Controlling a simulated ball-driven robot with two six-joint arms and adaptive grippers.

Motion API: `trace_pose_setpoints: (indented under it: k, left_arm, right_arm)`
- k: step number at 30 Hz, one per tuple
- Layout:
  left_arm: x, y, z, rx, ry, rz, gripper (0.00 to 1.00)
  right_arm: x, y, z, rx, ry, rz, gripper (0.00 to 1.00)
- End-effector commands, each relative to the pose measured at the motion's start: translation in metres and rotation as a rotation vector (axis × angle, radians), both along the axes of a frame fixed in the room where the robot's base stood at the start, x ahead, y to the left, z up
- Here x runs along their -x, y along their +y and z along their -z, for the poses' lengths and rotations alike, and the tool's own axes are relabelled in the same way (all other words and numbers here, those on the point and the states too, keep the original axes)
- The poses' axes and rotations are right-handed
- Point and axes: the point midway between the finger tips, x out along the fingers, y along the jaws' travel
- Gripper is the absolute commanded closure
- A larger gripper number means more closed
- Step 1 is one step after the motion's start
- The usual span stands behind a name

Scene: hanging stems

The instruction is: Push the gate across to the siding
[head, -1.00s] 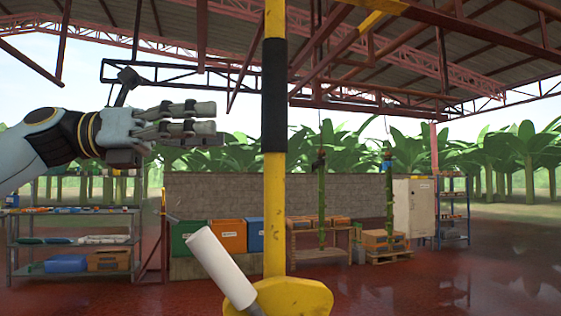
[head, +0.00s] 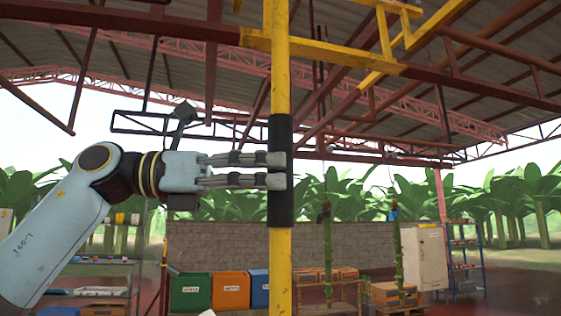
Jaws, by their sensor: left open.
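A yellow upright post (head: 280,90) with a black sleeve (head: 280,218) stands close in the middle of the head view. Yellow overhead beams (head: 340,55) join near its top and run to the right; I take these and the post to be the gate. My left gripper (head: 277,170) reaches in from the left, fingers level and pointing right. It is open and holds nothing. Its fingertips overlap the black sleeve in the picture; I cannot tell whether they touch it. The siding cannot be made out with certainty among the overhead rails.
Two green hanging stems (head: 327,250) (head: 397,250) hang beyond the post to the right. Green, orange and blue bins (head: 231,290) stand along a grey block wall (head: 215,245). A white cabinet (head: 426,258) and shelving stand at the back right.

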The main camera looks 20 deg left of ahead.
Motion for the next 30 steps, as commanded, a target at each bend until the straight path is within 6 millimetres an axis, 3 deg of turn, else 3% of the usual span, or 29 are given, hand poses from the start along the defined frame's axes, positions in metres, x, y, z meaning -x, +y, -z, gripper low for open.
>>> trace_pose_setpoints:
  k: [6,17,30]
  left_arm:
    - [-0.007,-0.017,-0.001,0.001,0.0,0.001,0.43]
    - [-0.008,-0.019,0.001,-0.001,0.0,-0.001,0.44]
    - [-0.008,-0.019,0.001,-0.001,0.0,-0.001,1.0]
  right_arm:
    - [0.005,0.005,-0.007,-0.006,0.008,0.002,1.0]
    - [0.008,0.005,-0.007,-0.006,0.013,0.002,1.0]
    - [0.008,0.0,-0.008,-0.001,0.012,0.001,1.0]
